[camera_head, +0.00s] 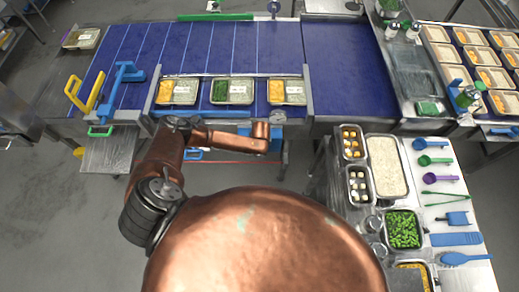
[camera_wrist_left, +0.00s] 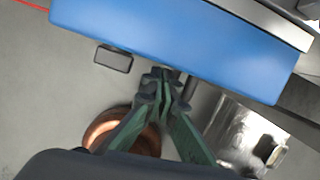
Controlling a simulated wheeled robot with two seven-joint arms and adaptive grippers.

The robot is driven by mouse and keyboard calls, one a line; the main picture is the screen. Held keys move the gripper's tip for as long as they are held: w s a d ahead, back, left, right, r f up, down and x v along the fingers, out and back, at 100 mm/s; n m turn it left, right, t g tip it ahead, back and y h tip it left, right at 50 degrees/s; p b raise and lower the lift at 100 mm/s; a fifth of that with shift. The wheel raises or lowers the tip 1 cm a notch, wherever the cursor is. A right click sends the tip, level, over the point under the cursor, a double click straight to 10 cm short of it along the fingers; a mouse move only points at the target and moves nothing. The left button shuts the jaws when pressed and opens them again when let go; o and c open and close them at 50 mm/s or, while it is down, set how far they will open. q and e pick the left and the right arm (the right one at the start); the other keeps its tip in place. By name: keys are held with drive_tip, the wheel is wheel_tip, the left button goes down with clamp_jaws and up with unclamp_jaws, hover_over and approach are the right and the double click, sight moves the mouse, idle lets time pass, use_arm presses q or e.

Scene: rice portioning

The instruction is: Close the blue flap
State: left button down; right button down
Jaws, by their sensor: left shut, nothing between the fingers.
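The blue flap (camera_wrist_left: 175,42) is a wide, plain blue panel across the top of the left wrist view, slanting down to the right. My left gripper (camera_wrist_left: 160,84) is shut and empty, with its green fingers pointing at the panel's lower edge. The fingertips are at or very close to that edge; I cannot tell whether they touch. In the head view my left arm reaches to the front of the conveyor, and its gripper is hidden there. A little blue shows beside the arm's end, but most of the flap is hidden. My right gripper is not in view.
The blue conveyor (camera_head: 205,45) carries several filled trays in a metal frame (camera_head: 310,95). A yellow handle (camera_head: 82,98) and a blue handle (camera_head: 125,78) stand at its left. At right, a side table holds food pans, a rice pan (camera_head: 387,168), scoops and a blue brush (camera_head: 466,258).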

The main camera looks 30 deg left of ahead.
use_arm(q)
drive_tip(key=shift+w+a, duration=0.2)
drive_tip(key=shift+a, duration=0.15)
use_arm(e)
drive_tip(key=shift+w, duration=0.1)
use_arm(q)
drive_tip(key=shift+a, duration=0.1)
drive_tip(key=v, duration=1.2)
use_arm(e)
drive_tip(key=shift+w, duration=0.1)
use_arm(q)
drive_tip(key=shift+d, duration=0.2)
